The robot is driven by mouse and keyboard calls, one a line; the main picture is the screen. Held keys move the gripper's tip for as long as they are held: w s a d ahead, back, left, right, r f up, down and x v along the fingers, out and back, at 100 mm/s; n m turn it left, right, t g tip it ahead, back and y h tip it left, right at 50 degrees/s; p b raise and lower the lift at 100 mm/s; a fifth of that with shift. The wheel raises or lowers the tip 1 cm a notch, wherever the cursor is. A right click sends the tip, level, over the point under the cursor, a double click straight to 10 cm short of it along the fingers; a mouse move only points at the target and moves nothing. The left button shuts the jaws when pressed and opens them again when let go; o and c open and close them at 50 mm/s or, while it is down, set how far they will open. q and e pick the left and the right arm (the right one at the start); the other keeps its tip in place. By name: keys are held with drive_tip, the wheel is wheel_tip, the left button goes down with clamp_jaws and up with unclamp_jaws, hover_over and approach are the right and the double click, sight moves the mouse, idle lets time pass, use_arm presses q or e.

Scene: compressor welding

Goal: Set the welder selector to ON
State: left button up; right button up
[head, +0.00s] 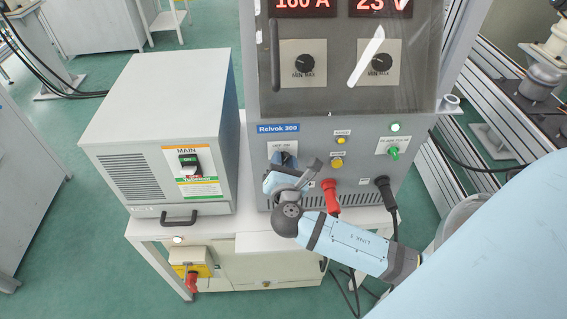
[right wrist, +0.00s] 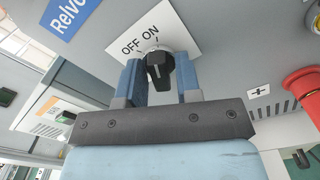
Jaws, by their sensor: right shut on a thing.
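The welder (head: 330,125), a grey unit marked "Relvok 300", stands on a white bench. Its black selector knob (right wrist: 158,68) is on a white plate (right wrist: 137,32) lettered OFF and ON in the right wrist view. My right gripper (right wrist: 160,80) has one blue finger on each side of the knob and is shut on it. I cannot tell for certain which label the knob points to. My left gripper is out of view.
Red (head: 331,196) and black (head: 385,190) cable plugs sit right of my right gripper. A green switch (head: 393,153) and yellow buttons (head: 337,163) are on the same panel. A grey box marked MAIN (head: 160,130) stands to the left.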

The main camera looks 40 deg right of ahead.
drive_tip(key=shift+r+m, duration=0.1)
drive_tip(key=shift+m, duration=0.3)
drive_tip(key=o, duration=0.6)
drive_tip(key=shift+o, duration=0.2)
drive_tip(key=shift+s+a, duration=0.15)
drive_tip(key=shift+s, duration=0.05)
drive_tip(key=b+v, duration=0.2)
drive_tip(key=v, duration=1.1)
drive_tip(key=shift+b, duration=0.3)
drive_tip(key=shift+a, duration=0.1)
